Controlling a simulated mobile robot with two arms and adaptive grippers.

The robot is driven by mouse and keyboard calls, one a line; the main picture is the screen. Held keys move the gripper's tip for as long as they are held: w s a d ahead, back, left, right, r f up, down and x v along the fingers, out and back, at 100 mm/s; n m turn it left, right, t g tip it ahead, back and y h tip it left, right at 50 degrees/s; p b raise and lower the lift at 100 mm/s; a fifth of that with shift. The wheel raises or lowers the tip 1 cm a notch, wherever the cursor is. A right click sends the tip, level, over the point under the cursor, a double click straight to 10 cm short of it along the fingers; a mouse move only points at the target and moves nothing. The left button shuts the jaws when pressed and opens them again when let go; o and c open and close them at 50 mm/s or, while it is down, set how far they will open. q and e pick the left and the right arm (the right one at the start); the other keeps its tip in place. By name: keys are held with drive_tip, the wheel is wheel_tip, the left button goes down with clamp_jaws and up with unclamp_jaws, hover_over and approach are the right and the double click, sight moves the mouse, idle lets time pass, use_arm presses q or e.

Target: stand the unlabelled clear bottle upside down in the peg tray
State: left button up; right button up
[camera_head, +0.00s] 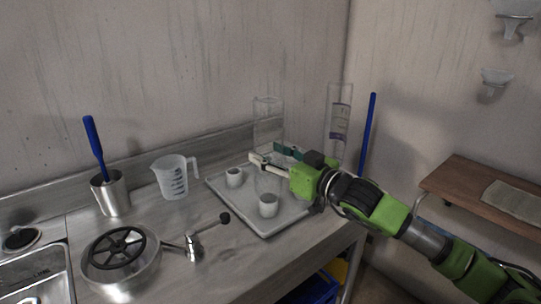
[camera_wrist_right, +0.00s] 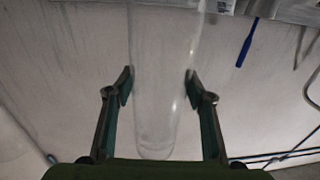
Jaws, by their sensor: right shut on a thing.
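The unlabelled clear bottle (camera_head: 268,112) stands roughly upright in the head view, held over the peg tray (camera_head: 262,233). My right gripper (camera_head: 275,154) is shut on its sides. In the right wrist view the bottle (camera_wrist_right: 163,95) is between the two fingers of the gripper (camera_wrist_right: 160,86). The tray is pale grey and carries short white pegs, one at the left (camera_head: 234,177) and one at the front (camera_head: 268,206). Clear material shows just above the front peg; I cannot tell whether the bottle touches it or surrounds it. My left gripper is out of view.
A clear bottle with a purple label (camera_head: 339,122) stands behind my right gripper. A blue stick (camera_head: 368,134) is to its right.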

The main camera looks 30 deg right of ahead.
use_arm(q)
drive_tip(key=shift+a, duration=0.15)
use_arm(e)
drive_tip(key=o, duration=1.1)
drive_tip(key=shift+o, duration=0.2)
drive_tip(key=shift+f, duration=0.1)
drive_tip(key=shift+s+d, duration=0.15)
drive_tip(key=shift+s, duration=0.5)
drive_tip(key=shift+s+d, duration=0.25)
drive_tip(key=shift+s, duration=1.1)
drive_tip(key=shift+s+d, duration=0.2)
drive_tip(key=shift+s, duration=1.15)
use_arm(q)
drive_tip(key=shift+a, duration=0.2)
use_arm(e)
drive_tip(key=shift+s+d, duration=0.1)
drive_tip(key=shift+s, duration=0.5)
